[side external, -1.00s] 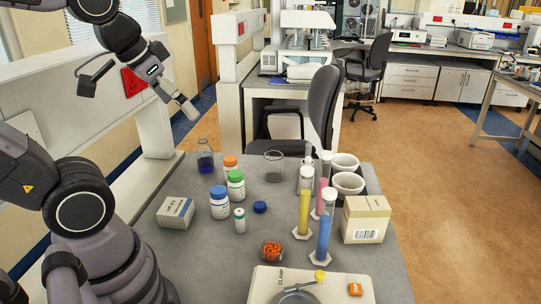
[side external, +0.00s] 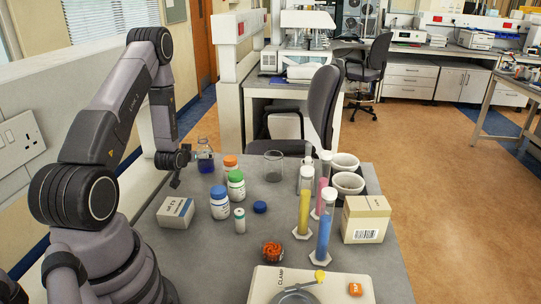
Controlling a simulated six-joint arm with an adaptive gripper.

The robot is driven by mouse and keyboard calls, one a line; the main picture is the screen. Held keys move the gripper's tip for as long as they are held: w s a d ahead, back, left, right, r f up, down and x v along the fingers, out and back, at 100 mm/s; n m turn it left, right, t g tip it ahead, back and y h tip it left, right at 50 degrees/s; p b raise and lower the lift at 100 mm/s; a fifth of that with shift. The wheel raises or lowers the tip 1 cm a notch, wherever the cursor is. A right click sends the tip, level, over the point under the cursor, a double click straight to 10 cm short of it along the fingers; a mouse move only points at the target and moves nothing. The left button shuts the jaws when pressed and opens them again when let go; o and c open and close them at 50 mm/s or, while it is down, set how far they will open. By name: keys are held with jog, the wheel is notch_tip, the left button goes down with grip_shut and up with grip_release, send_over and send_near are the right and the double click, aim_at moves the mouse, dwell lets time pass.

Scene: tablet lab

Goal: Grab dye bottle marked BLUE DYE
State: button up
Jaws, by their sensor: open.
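A clear glass bottle with dark blue liquid (side external: 206,166) stands at the back left of the grey bench; I cannot read a label on it.
Orange-capped (side external: 231,165) and green-capped (side external: 236,185) bottles stand close right of the blue-liquid bottle. An empty beaker (side external: 274,167) is further right. A small box (side external: 176,212) lies in front of my arm. Tall cylinders, including a blue one (side external: 325,225), stand at right.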

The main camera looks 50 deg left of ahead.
jog(key=shift+y, duration=0.3)
jog(key=x, duration=0.4)
jog(key=s+f+x, duration=0.1)
jog(key=x, duration=0.4)
jog(key=s+a+f+x, duration=0.1)
jog(key=x, duration=0.4)
jog(key=shift+s+f, duration=0.1)
jog(key=shift+f, duration=0.05)
jog(key=c, duration=1.3)
